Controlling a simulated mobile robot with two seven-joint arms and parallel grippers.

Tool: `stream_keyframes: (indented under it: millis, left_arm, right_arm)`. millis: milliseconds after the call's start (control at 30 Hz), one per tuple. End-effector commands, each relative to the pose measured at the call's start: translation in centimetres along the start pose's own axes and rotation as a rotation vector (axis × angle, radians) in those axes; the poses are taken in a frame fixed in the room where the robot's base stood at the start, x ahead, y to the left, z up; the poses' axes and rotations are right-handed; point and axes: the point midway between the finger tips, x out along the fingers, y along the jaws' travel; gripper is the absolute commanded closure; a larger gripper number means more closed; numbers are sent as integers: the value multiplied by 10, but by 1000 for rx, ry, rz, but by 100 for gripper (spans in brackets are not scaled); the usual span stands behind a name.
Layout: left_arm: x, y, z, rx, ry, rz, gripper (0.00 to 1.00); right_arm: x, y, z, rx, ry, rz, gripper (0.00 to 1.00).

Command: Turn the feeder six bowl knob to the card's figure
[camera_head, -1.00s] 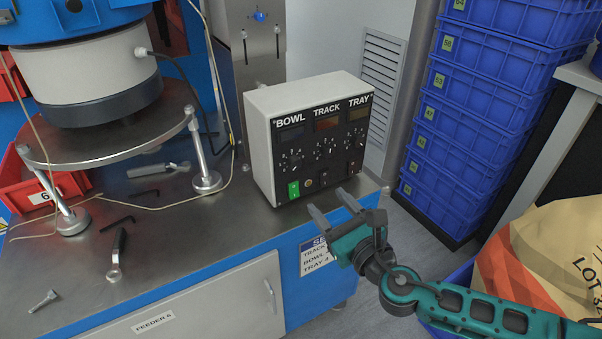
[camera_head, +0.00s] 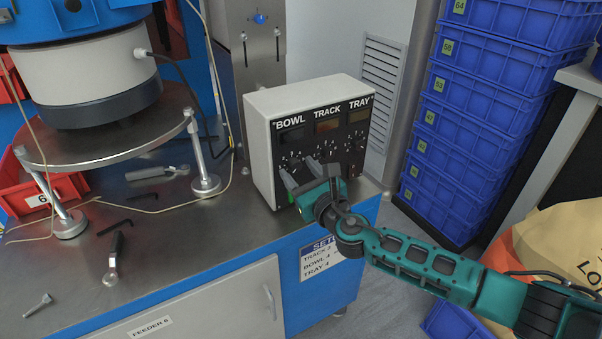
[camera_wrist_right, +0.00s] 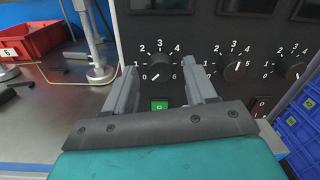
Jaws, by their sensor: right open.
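The feeder control box (camera_head: 258,160) has a dark panel with BOWL, TRACK and TRAY columns. The bowl knob (camera_wrist_right: 158,67) is a black knob on a numbered dial; its white mark seems to point low left, near 0. My right gripper (camera_head: 298,168) is open in front of the panel. In the right wrist view its fingers stand either side of the bowl knob, with no visible contact. In the head view the gripper hides most of that knob. The set card (camera_head: 320,258) lists track, bowl and tray; the bowl figure looks like 4, but is small. My left gripper is not in view.
A green switch (camera_wrist_right: 160,106) sits just below the bowl knob. The track knob (camera_wrist_right: 236,66) and tray knob (camera_wrist_right: 294,68) are to the right. Blue crates (camera_head: 465,125) are stacked at right.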

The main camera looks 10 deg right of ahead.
Motion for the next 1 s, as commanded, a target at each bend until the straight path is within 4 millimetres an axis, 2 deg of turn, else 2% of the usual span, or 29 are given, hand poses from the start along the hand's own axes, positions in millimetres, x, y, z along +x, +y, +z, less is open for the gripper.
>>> stream_keyframes:
  millis: [100,667,1000]
  left_arm:
    - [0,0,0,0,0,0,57]
    - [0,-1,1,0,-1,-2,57]
    - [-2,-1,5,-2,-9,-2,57]
  right_arm:
    - [0,0,0,0,0,0,46]
    - [-1,0,0,0,0,0,100]
    - [-1,0,-1,51,3,1,100]
